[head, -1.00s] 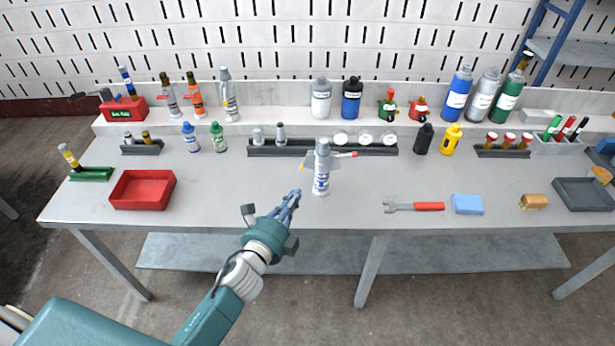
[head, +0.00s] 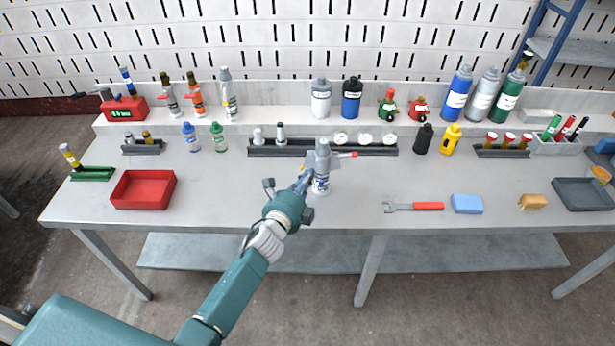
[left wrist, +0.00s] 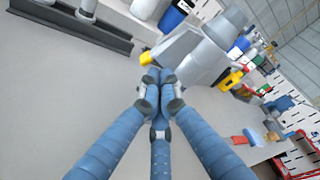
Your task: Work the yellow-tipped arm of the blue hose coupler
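The coupler (head: 322,150) stands upright near the front middle of the table. It looks grey and white with blue lettering low down, not plainly blue. A thin red-tipped arm (head: 349,155) sticks out to its right. The yellow-tipped arm (left wrist: 172,48) is a grey flat piece on its left side, and its yellow end (left wrist: 146,58) shows in the left wrist view. My left gripper (head: 307,178) is at the coupler's left side. Its blue fingers are pressed together in the left wrist view (left wrist: 157,88), tips beside the yellow end; I cannot tell whether they touch. My right gripper is out of view.
A dark rack (head: 285,150) with small parts and round dials lies behind the coupler. A red tray (head: 143,190) is at left. A wrench (head: 412,207), a blue block (head: 467,204) and a yellow bottle (head: 451,139) are at right. The table just left of the coupler is bare.

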